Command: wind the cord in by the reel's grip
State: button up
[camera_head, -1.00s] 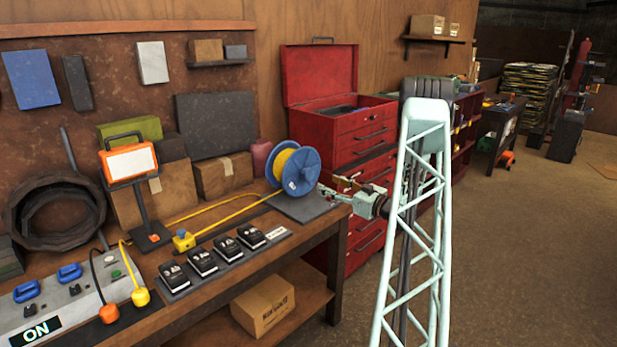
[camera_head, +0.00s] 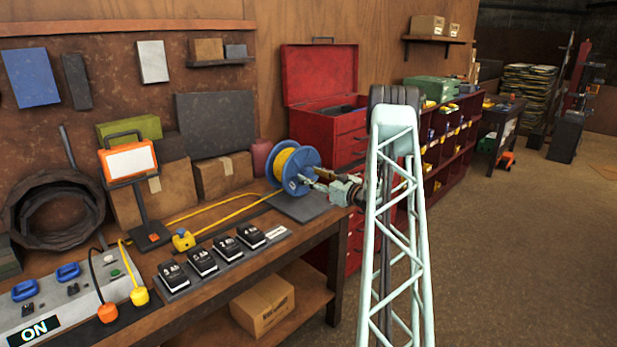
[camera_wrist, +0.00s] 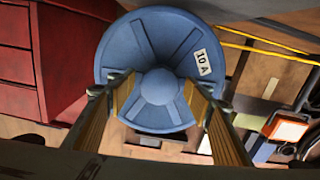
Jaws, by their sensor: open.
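The cord reel has blue flanges and yellow cord wound between them (camera_head: 287,166), and stands at the bench's right end. In the wrist view its blue face (camera_wrist: 160,48) shows a round hub and a "10 A" label. My gripper (camera_head: 310,180) is open at the right of the reel, facing the blue flange. In the wrist view my gripper's fingers (camera_wrist: 158,88) flank the hub, one each side; I cannot tell whether they touch the reel. The yellow cord (camera_head: 227,216) runs left along the bench to a yellow connector (camera_head: 183,240).
A row of black packs (camera_head: 203,262) lies along the bench front. An orange work lamp (camera_head: 128,162) and a grey switch box (camera_head: 75,310) marked ON stand left. A red tool chest (camera_head: 330,115) is behind the reel. The floor at the right is open.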

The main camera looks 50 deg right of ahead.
jog(key=shift+w+d, duration=0.1)
jog(key=shift+w, duration=0.55)
jog(key=shift+c, duration=0.6)
jog(key=c, duration=1)
